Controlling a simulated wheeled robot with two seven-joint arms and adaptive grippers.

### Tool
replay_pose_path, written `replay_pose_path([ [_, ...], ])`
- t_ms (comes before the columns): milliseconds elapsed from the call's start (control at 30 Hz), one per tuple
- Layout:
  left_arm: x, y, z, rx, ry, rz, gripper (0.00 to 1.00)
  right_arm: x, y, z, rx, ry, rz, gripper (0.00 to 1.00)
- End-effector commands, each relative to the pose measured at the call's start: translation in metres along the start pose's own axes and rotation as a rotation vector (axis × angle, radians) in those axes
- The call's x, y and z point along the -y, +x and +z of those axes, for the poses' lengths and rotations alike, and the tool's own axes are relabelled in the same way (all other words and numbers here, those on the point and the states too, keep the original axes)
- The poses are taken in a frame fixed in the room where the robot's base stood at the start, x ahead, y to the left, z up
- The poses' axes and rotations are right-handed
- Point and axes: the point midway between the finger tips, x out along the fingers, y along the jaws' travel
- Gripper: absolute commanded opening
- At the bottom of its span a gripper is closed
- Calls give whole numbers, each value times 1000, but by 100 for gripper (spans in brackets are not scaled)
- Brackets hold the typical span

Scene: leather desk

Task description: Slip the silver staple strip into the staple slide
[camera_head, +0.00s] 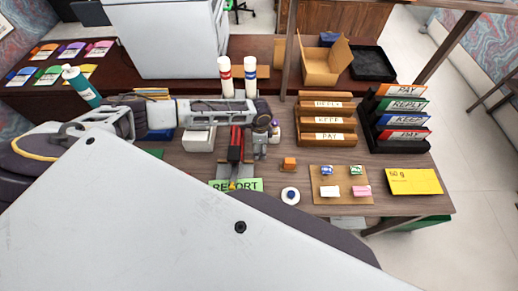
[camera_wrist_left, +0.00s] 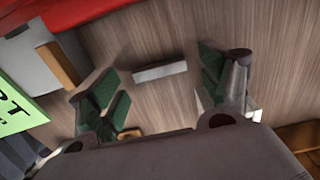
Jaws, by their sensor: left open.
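My left gripper (camera_head: 261,148) points down beside the red stapler (camera_head: 236,145), on its right. In the left wrist view the left gripper (camera_wrist_left: 158,88) is open, its green-padded fingers apart. The silver staple strip (camera_wrist_left: 160,71) lies on the wooden desk between the fingers, with a gap on each side. I cannot make the strip out in the head view. The red stapler (camera_wrist_left: 90,12) crosses the top left of the wrist view. A grey plate (camera_wrist_left: 30,58) is below it; I cannot tell whether this is the staple slide. My right gripper is not in view.
A small orange block (camera_head: 289,164), a round white item (camera_head: 290,195) and a cork board (camera_head: 341,204) are to the right. Wooden trays (camera_head: 326,139) stand behind. My own white body part covers the foreground.

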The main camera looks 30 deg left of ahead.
Motion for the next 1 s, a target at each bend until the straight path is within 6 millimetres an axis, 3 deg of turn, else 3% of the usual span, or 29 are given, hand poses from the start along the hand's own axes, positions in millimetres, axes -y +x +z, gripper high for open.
replay_pose_path([
  [533, 0, 3, 0, 0, 0, 0, 77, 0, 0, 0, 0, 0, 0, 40],
  [833, 0, 3, 0, 0, 0, 0, 39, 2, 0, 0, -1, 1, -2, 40],
  [1000, 0, 3, 0, -1, 0, 0, 34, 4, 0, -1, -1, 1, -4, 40],
])
